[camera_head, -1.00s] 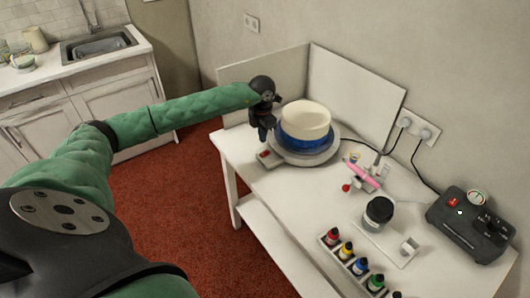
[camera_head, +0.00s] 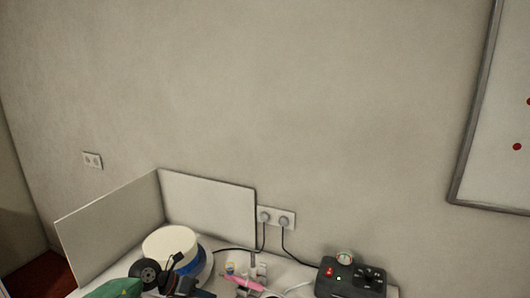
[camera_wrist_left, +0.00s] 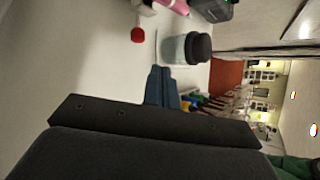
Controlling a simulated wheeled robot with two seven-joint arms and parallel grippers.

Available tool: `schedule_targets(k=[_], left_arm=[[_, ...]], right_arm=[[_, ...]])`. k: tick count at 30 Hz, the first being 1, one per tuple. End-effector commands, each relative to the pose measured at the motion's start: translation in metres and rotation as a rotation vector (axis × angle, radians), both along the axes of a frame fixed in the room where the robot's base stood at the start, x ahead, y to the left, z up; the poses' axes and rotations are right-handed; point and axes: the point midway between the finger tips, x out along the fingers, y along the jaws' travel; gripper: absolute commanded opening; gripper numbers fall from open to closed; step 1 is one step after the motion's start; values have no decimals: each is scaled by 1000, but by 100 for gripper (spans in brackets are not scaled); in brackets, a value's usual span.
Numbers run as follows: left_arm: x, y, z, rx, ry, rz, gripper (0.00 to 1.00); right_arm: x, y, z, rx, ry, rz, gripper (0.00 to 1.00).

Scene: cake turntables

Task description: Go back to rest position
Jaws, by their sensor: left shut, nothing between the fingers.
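In the head view my left gripper (camera_head: 200,294) is low in the picture, in front of the cake and partly cut off by the bottom edge. My green left arm (camera_head: 112,289) comes in from the lower left. In the left wrist view the dark blue fingers (camera_wrist_left: 160,86) are together with nothing between them. The cream-topped cake (camera_head: 168,243) with a blue side stands on its turntable (camera_head: 207,269), partly hidden behind my wrist. My right gripper is in neither view.
White screen panels (camera_head: 207,205) stand behind the cake. A pink airbrush (camera_head: 243,282) and a black compressor box (camera_head: 350,280) are to the right. The wrist view shows a black-lidded jar (camera_wrist_left: 186,48) and colour bottles (camera_wrist_left: 195,102) near the fingers. Wall sockets (camera_head: 277,217) hold cables.

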Motion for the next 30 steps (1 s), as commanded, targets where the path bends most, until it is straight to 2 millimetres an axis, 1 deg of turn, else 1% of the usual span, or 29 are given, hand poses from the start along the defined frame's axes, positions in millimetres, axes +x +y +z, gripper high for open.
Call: schedule_targets(k=[1, 3, 6, 9, 12, 14, 16, 18, 20, 23, 26, 29, 30], left_arm=[[-8, -23, 7, -109, 0, 24, 0], [-14, -49, 25, -265, -2, 77, 0], [-21, -75, 50, -480, 11, 170, 0], [-25, -87, 74, -681, 36, 285, 0], [-27, -88, 93, -867, 76, 421, 0], [-28, -84, 101, -971, 106, 513, 0], [-28, -75, 107, -1081, 147, 629, 0], [-30, -63, 108, -1182, 195, 752, 0], [-31, -50, 105, -1258, 240, 865, 0], [-38, -27, 92, -1364, 328, 1063, 0], [-50, -4, 70, -1440, 427, 1272, 0], [-68, 17, 42, -1485, 538, 1490, 0], [-78, 25, 29, -1491, 584, 1579, 0]], right_arm=[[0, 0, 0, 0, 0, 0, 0], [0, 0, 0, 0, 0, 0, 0], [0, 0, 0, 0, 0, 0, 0], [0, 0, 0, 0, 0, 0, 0], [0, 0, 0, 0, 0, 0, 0], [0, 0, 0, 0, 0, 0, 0], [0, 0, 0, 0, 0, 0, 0], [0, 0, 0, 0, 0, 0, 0], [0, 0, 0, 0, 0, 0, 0], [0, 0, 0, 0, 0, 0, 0], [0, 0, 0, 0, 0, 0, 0], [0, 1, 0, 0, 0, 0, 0], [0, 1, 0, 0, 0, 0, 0]])
